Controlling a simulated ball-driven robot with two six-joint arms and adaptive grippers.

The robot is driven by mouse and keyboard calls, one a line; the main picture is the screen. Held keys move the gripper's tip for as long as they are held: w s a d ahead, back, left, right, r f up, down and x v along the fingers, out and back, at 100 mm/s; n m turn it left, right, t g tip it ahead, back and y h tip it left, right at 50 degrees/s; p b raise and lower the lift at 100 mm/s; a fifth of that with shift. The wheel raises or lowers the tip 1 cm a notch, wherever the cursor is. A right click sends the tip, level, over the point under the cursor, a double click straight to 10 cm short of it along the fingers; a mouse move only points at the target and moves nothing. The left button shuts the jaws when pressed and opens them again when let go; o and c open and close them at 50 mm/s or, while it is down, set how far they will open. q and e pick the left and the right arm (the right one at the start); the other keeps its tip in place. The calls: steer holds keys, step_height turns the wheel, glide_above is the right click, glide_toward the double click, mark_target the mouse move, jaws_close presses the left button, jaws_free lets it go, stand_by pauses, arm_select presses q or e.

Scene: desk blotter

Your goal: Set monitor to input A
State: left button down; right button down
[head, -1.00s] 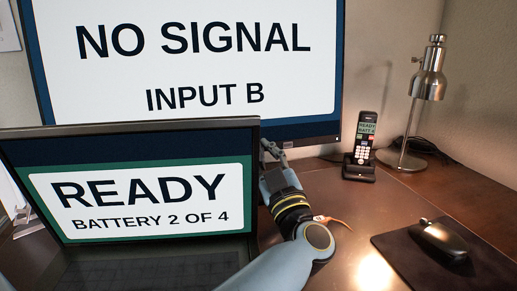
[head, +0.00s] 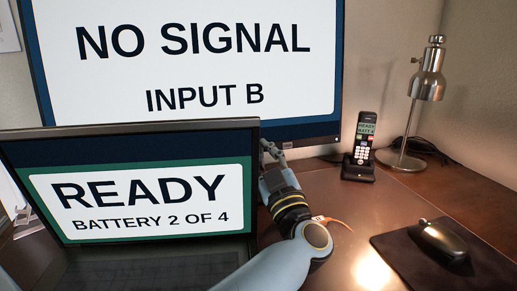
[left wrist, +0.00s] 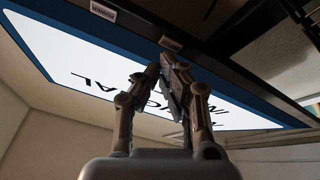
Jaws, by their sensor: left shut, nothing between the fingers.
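The monitor (head: 190,62) stands at the back, and its screen reads "NO SIGNAL" and "INPUT B". My left gripper (head: 272,150) is at the monitor's lower edge, partly hidden behind the laptop's top right corner. In the left wrist view the gripper (left wrist: 168,68) is shut and empty, its tips close to the underside of the monitor's bezel beside a small label (left wrist: 170,43). A second label (left wrist: 103,10) sits farther along that edge. The label text is too small to read. I cannot tell whether the tips touch anything. My right gripper is not in view.
A laptop (head: 130,190) reading "READY, BATTERY 2 OF 4" stands in front of the monitor. A cordless phone (head: 362,150) and a metal lamp (head: 428,85) stand at the back right. A mouse (head: 440,240) rests on a dark mat (head: 400,250).

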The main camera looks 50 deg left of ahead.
arm_select(q)
steer(key=shift+w+a, duration=0.1)
steer(key=shift+a, duration=0.1)
stand_by(0.3)
steer(key=shift+w+a, duration=0.15)
steer(key=shift+a, duration=0.15)
stand_by(0.6)
steer(key=shift+d, duration=0.1)
steer(key=shift+s+d+p, duration=0.4)
steer(key=shift+d+p, duration=0.1)
steer(key=shift+d, duration=0.05)
